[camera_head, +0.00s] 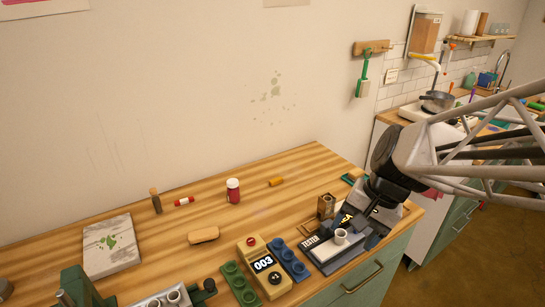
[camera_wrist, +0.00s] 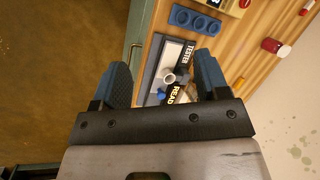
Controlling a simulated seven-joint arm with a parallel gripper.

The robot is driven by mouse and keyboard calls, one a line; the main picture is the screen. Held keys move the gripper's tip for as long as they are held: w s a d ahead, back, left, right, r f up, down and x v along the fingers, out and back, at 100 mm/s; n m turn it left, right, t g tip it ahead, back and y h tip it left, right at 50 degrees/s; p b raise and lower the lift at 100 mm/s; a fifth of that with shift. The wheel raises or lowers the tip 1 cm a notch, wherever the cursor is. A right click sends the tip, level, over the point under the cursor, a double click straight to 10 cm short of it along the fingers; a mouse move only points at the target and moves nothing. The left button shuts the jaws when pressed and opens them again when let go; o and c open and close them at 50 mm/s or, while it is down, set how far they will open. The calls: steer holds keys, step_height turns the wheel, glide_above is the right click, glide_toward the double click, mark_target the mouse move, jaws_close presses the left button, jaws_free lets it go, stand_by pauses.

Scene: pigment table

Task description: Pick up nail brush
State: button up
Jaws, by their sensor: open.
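A tan, rounded oblong block (camera_head: 203,235), which looks like the nail brush, lies flat on the wooden table left of centre in the head view. Its bristles cannot be made out. I do not see it in the wrist view. My gripper (camera_head: 363,222) is at the table's right end, well to the right of the block, over a tester board. In the wrist view my gripper (camera_wrist: 162,60) is open, its two blue fingers spread wide with nothing held between them. The tester board (camera_wrist: 168,58) with a small white cup (camera_wrist: 169,77) shows beyond the fingers.
Near the block are a yellow device reading 003 (camera_head: 264,264), green (camera_head: 240,285) and blue (camera_head: 290,260) trays with round wells, a red-and-white jar (camera_head: 233,191) and a stained white slab (camera_head: 107,255). Bare tabletop surrounds the block. A green-handled brush (camera_head: 363,80) hangs on the wall.

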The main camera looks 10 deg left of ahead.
steer(key=w+a+f+m+g+y, duration=0.2)
steer(key=w+a+f, duration=0.25)
steer(key=a, duration=0.35)
steer(key=w+a+f+m+g+y, duration=0.25)
steer(key=w+a, duration=0.25)
steer(key=a, duration=0.4)
steer(key=m+g+y, duration=0.2)
steer(key=m+y, duration=0.1)
steer(key=m, duration=0.1)
glide_toward(207, 232)
steer(key=shift+x, duration=1.25)
steer(key=shift+r, duration=0.1)
steer(key=shift+a, duration=0.1)
steer(key=shift+x, duration=1.25)
steer(key=shift+a, duration=0.1)
steer(key=shift+x, duration=2.55)
